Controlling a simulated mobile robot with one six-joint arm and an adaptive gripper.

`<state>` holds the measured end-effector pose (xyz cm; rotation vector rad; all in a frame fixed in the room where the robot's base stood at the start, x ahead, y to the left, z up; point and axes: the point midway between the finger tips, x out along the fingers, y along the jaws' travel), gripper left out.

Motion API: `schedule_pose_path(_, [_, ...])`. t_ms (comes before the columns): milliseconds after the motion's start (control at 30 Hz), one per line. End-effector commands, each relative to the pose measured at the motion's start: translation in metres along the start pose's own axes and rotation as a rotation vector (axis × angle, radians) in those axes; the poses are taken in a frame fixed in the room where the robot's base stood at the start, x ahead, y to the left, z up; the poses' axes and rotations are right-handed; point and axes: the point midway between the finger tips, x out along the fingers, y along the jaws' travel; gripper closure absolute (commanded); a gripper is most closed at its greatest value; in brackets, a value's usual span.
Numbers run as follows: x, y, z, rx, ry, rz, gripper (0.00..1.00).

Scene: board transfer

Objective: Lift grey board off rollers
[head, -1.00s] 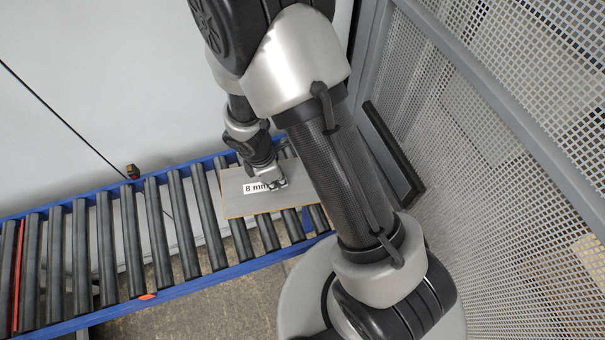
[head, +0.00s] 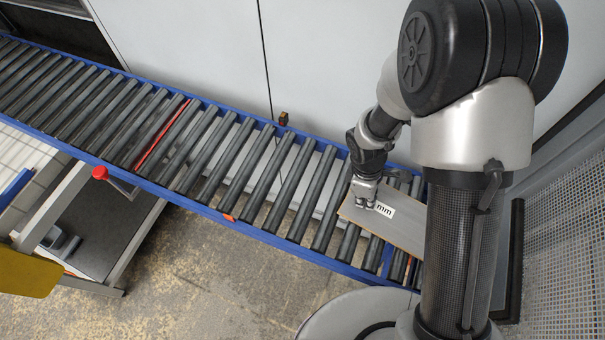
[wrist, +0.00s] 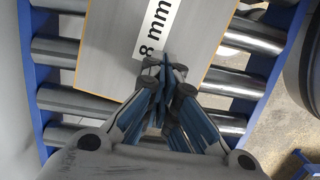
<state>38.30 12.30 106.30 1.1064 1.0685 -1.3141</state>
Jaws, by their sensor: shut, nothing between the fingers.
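The grey board (head: 394,233) lies flat on the right end of the roller conveyor in the head view, slightly skewed across the rollers. It has a white label reading "8 mm", partly covered by my gripper in the head view. My gripper (head: 365,202) is over the board beside the label, with its fingers together and nothing between them. In the wrist view the board (wrist: 110,50) fills the upper middle, and the shut fingertips (wrist: 165,68) are over its face at the label's edge. I cannot tell whether the tips touch the board.
The blue-railed conveyor (head: 185,197) runs to the upper left with bare rollers. A mesh fence (head: 560,235) stands at the right and a pale wall panel (head: 185,60) behind. A workbench frame with a red knob (head: 100,172) stands at the lower left.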

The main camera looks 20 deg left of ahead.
Motion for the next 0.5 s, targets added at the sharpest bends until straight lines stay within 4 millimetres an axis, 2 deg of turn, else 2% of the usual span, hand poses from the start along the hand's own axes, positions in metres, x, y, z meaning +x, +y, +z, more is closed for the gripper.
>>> schedule_pose_path(100, [-0.005, 0.000, -0.032, -0.004, 0.001, 0.002, 1.00])
schedule_pose_path(500, [-0.021, 0.000, -0.130, -0.003, 0.001, 0.002, 1.00])
